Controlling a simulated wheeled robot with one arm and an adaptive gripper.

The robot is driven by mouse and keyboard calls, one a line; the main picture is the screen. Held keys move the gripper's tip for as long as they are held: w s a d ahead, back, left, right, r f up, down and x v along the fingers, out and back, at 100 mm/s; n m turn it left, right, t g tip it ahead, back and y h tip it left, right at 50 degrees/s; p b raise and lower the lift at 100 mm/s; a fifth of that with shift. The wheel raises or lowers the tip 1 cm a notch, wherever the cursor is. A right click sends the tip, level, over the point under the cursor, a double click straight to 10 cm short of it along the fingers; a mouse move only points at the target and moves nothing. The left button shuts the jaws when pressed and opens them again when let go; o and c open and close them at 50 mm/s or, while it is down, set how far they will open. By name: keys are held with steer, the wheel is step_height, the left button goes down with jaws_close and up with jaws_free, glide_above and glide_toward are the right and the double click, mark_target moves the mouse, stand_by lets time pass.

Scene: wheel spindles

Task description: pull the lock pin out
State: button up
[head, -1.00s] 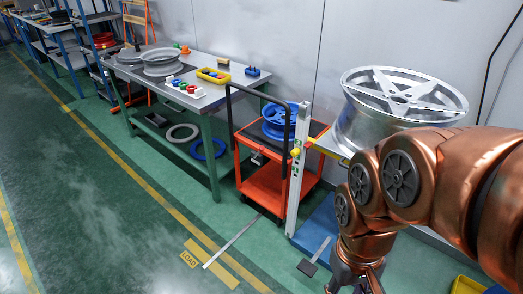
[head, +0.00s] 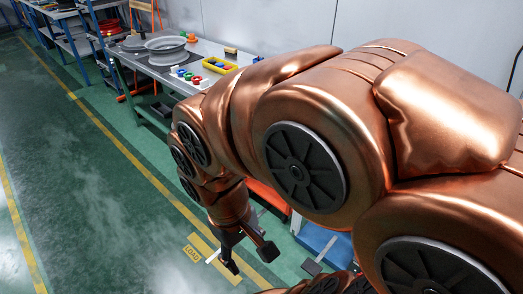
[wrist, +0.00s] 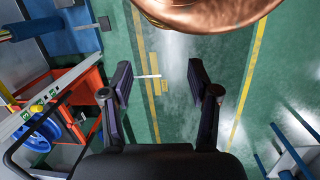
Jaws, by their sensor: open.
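My gripper (head: 250,259) hangs low over the floor in the head view, in front of the orange cart. In the wrist view my gripper (wrist: 160,82) is open, its two dark fingers wide apart with only floor between them. A pale upright post (wrist: 68,88) stands by the cart at the left of the wrist view. It carries small yellow-green parts (wrist: 37,108); I cannot tell which, if any, is the lock pin. The post is well left of the fingers and not touched. My arm hides it in the head view.
The orange cart (wrist: 84,82) with a blue wheel (wrist: 40,138) stands left in the wrist view. A grey bench (head: 130,58) with a rim and a yellow tray (head: 220,64) is at the back. The green floor aisle (head: 100,200) is clear on the left.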

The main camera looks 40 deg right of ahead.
steer(key=w+d+n+g+h+b, duration=0.2)
steer(key=w+d+h, duration=0.5)
steer(key=d, duration=1.2)
steer(key=w+d+n+t+h+b, duration=0.15)
steer(key=w+d+h+b, duration=0.35)
steer(key=d, duration=1.4)
steer(key=w+d+f+n+t+b, duration=0.1)
steer(key=w+d+f+n+t, duration=0.2)
steer(key=f, duration=0.4)
steer(key=w+d+f+n+b, duration=0.1)
steer(key=w+d+f+n, duration=0.2)
steer(key=w+f+n, duration=0.3)
steer(key=w+d+f+n+t, duration=0.2)
steer(key=w+d+f+n, duration=0.15)
steer(key=f, duration=0.45)
steer(key=shift+g+h, duration=0.25)
steer(key=shift+h, duration=0.15)
steer(key=shift+p+x, duration=0.45)
steer(key=shift+x, duration=3.2)
steer(key=shift+s+f, duration=0.1)
steer(key=shift+c, duration=0.4)
